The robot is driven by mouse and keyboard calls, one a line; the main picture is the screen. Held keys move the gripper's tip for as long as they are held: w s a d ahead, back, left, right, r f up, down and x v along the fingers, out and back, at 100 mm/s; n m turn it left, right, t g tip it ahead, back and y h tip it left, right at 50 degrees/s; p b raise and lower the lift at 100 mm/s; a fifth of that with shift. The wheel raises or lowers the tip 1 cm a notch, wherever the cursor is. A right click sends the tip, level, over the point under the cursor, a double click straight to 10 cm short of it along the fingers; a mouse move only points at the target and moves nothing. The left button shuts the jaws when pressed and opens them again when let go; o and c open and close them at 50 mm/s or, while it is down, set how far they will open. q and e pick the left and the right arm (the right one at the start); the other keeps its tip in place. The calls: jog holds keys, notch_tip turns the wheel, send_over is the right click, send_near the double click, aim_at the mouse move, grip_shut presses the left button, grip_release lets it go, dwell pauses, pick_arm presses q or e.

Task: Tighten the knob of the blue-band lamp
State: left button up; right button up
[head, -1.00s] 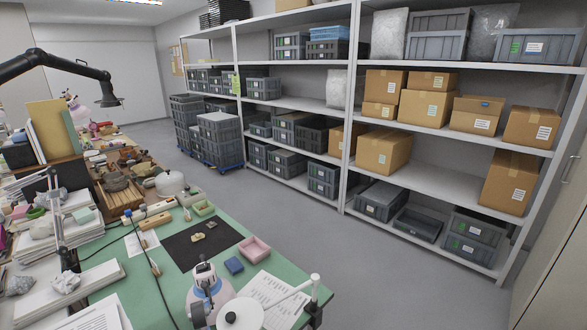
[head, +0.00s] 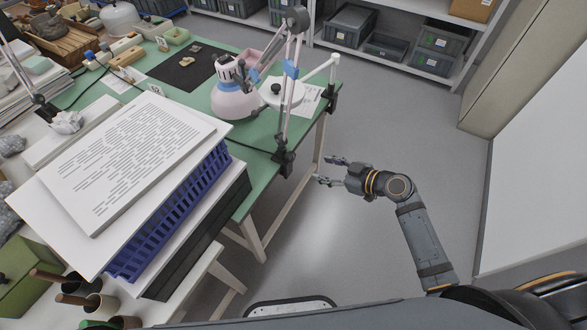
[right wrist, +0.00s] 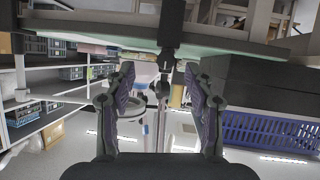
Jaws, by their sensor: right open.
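The blue-band lamp has a pale pink head (head: 235,98) and a jointed arm with a blue band (head: 291,69). Its dark clamp (head: 283,160) grips the front edge of the green table. A dark clamp part also shows in the right wrist view (right wrist: 167,28), just beyond the fingers. I cannot clearly make out which part is the knob. My right gripper (head: 324,170) is open and empty, to the right of the clamp and apart from it. In the right wrist view its two fingers (right wrist: 158,76) are spread, with the lamp's post between them. My left gripper is not in view.
A paper-topped stack with a blue basket (head: 175,210) stands left of the clamp, and the basket also shows in the right wrist view (right wrist: 265,132). A white disc on an arm (head: 281,94) stands right of the lamp. The floor (head: 370,130) right of the table is clear.

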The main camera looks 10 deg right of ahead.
aim_at(293, 158)
jog(key=shift+n+y, duration=0.4)
jog(key=shift+n, duration=0.1)
jog(key=w+a, duration=0.2)
jog(key=a, duration=0.1)
jog(key=w+a+f+p, duration=0.1)
jog(key=w+a, duration=0.3)
jog(key=a, duration=0.1)
jog(key=shift+a+f, duration=0.3)
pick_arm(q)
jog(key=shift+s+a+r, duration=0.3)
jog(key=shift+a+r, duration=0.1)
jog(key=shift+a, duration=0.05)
